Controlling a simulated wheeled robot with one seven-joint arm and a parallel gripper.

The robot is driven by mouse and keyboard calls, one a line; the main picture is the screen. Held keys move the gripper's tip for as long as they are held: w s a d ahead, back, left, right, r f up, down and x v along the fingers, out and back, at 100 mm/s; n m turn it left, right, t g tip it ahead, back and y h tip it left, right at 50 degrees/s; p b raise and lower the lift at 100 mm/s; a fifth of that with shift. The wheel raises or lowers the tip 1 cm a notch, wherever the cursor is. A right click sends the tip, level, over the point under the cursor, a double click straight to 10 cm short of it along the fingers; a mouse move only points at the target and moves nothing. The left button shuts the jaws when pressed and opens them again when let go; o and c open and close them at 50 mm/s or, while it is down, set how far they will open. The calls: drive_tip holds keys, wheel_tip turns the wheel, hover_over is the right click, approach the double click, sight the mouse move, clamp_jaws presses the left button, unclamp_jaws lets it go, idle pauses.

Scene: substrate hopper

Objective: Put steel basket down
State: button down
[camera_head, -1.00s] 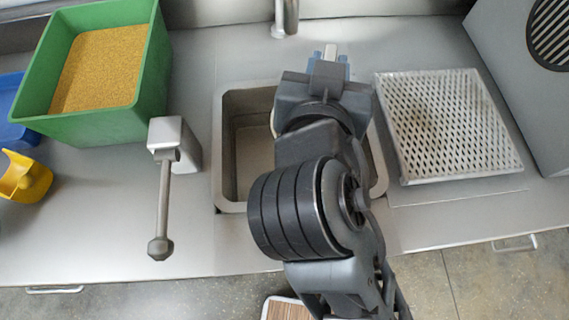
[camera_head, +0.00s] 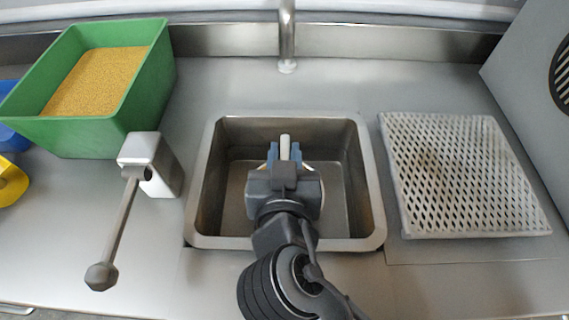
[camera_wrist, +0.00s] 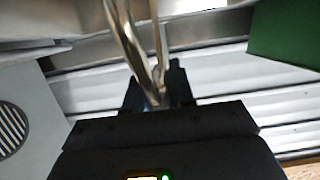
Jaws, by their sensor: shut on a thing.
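My gripper (camera_head: 285,152) is over the sink basin (camera_head: 367,200), pointing toward the back wall. A short pale metal piece (camera_head: 284,147) shows between its fingertips. In the wrist view shiny metal bars (camera_wrist: 134,50) run down between the dark fingers of my gripper (camera_wrist: 158,98), which is shut on them. They look like part of the steel basket's handle. The basket's body cannot be made out in either view. I cannot tell whether it touches the sink's floor.
A green bin (camera_head: 85,137) of yellow grain stands at the back left, beside a metal block with a lever (camera_head: 118,225). A perforated metal tray (camera_head: 470,180) lies right of the sink. The faucet (camera_head: 287,40) rises behind it. Bare counter (camera_head: 215,85) lies behind the basin.

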drive_tip(key=shift+f, duration=1.3)
drive_tip(key=shift+f, duration=0.1)
drive_tip(key=c, duration=1)
unclamp_jaws()
drive_tip(key=shift+o, duration=0.2)
drive_tip(key=b+v, duration=0.1)
drive_tip(key=v, duration=1.1)
drive_tip(key=shift+b, duration=0.35)
